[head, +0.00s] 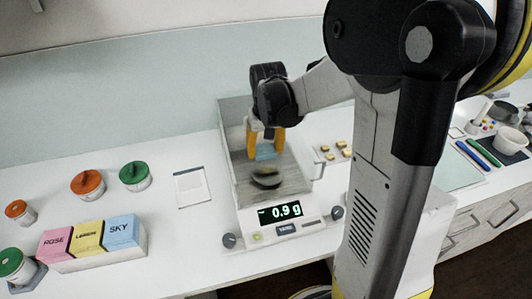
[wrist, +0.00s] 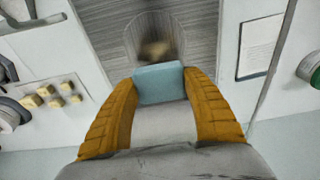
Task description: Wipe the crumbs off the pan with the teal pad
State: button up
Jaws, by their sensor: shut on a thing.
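My gripper (head: 265,140) has orange fingers and is shut on the teal pad (head: 265,153). In the wrist view the pad (wrist: 160,84) sits between the fingertips. The round pan (head: 266,180) is inside the balance (head: 246,214), below the pad and slightly toward the display. In the wrist view the pan (wrist: 135,38) lies just beyond the pad, with a brownish patch (wrist: 157,50) on it. I cannot make out single crumbs, nor whether the pad touches the pan. The balance display (head: 280,212) reads 0.9 g.
Clear walls stand around the balance chamber, close to my gripper. Small brass-coloured blocks (head: 335,149) lie right of it. A white card (head: 192,187) lies left. Lidded jars (head: 136,176) and ROSE, LEMON and SKY boxes (head: 89,236) stand farther left. A white cup (head: 511,139) is far right.

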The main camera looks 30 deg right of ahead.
aim_at(264, 148)
jog(key=shift+r+p, duration=1.2)
jog(key=shift+r, duration=0.8)
